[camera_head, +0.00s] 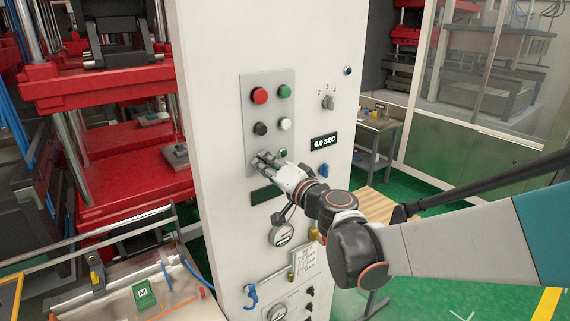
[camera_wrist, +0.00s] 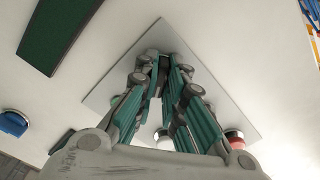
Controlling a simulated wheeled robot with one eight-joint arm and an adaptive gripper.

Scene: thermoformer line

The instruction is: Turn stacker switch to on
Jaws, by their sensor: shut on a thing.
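My gripper (camera_head: 257,161) is at the lower left of the grey button plate (camera_head: 246,90) on the white cabinet. Its fingers also show in the wrist view (camera_wrist: 162,72), reaching to the plate, close together. They are shut on a small switch there, which the fingers almost wholly hide. I cannot read its label or tell which way it is turned. A small green button (camera_head: 283,153) is just right of the fingertips in the head view.
The plate also carries a red button (camera_head: 260,95), a green button (camera_head: 285,91), a black button (camera_head: 260,128) and a white button (camera_head: 285,124). To the right are a numbered selector (camera_head: 328,102), a "0.0 SEC" display (camera_head: 325,142) and a blue knob (camera_head: 323,171). A gauge (camera_head: 281,235) sits below my gripper.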

